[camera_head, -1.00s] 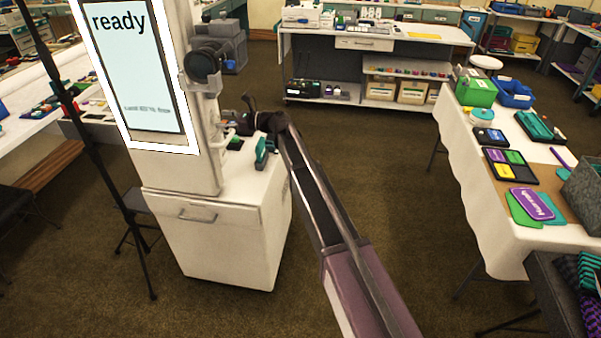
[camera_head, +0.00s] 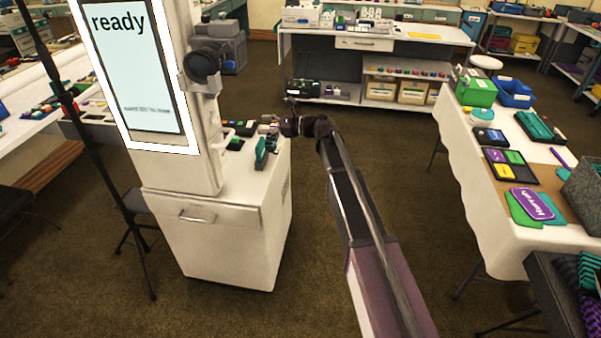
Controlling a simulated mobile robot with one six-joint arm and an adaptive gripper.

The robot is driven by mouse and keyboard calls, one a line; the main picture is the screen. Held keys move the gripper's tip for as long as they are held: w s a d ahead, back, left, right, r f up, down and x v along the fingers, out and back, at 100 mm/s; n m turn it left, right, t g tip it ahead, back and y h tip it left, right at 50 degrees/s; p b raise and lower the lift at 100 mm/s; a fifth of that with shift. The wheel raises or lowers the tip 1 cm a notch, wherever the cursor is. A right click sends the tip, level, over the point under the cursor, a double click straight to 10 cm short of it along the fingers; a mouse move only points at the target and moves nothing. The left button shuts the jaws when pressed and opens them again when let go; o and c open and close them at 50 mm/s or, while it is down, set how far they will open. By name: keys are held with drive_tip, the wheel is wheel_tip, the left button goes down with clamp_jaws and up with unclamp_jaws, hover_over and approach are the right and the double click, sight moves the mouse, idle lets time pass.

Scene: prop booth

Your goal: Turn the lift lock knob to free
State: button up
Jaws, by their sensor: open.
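The white booth (camera_head: 212,232) stands left of centre, with a lit screen (camera_head: 130,60) reading "ready". A round black part (camera_head: 203,64) sits on the right side of its column; I cannot tell whether it is the lift lock knob or a camera. No knob marking is readable. My gripper (camera_head: 268,127) is open, small and dark, at the right edge of the booth's counter. It is below and to the right of the black part, apart from it. Its fingertips are hard to make out against the small items there.
Small items, including a teal block (camera_head: 261,152), stand on the counter near my gripper. A dark stand pole (camera_head: 90,150) is left of the booth. A cloth-covered table (camera_head: 470,185) with props is at the right.

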drive_tip(key=s+d+f+n+h, duration=0.6)
drive_tip(key=s+d+f, duration=0.3)
drive_tip(key=d, duration=0.3)
drive_tip(key=shift+s+d+f+n+h+p, duration=0.15)
drive_tip(key=shift+s+f+n+h+p, duration=0.2)
drive_tip(key=shift+s+n, duration=0.4)
drive_tip(key=shift+s, duration=0.15)
drive_tip(key=s+d+f+n+h, duration=0.2)
drive_tip(key=s+d+n+h, duration=0.1)
drive_tip(key=s+d, duration=0.3)
drive_tip(key=s+d+f+n+h, duration=0.2)
drive_tip(key=s+d, duration=0.4)
drive_tip(key=d, duration=0.4)
drive_tip(key=s+d+f+n+g+h, duration=0.1)
drive_tip(key=s+d+f+n+h, duration=0.2)
drive_tip(key=s+d+h, duration=0.3)
drive_tip(key=shift+s+d+f+n, duration=0.35)
drive_tip(key=shift+s+d, duration=0.1)
drive_tip(key=shift+d, duration=0.75)
